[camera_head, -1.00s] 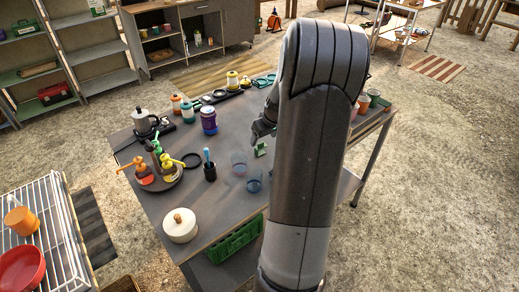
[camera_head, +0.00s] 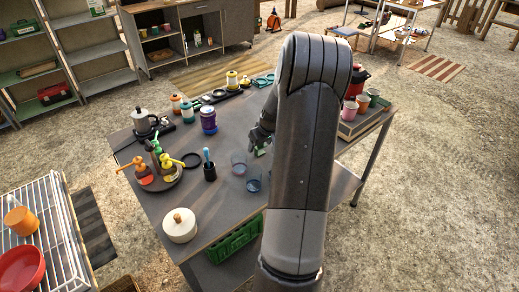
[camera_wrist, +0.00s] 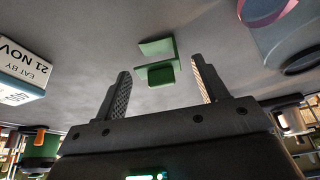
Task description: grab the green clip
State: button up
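The green clip (camera_wrist: 157,49) lies on the grey tabletop, in line with the gap between my fingertips in the wrist view. It looks just ahead of or between the tips; I cannot tell how deep. My gripper (camera_wrist: 160,68) is open, with one finger on each side of the clip and no visible contact. In the head view my gripper (camera_head: 257,138) is low over the table, left of my arm. A bit of the green clip (camera_head: 262,151) shows just below it, partly covered by the gripper.
Two clear bluish cups (camera_head: 239,165) (camera_head: 254,182) stand close to the clip at lower left. A blue-handled tool sits in a black holder (camera_head: 209,171). A white box with a date label (camera_wrist: 22,72) is left in the wrist view. Cups (camera_head: 349,111) stand at the table's right end.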

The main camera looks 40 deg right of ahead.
jog(key=c, duration=0.9)
jog(key=shift+r, duration=0.15)
jog(key=shift+c, duration=0.2)
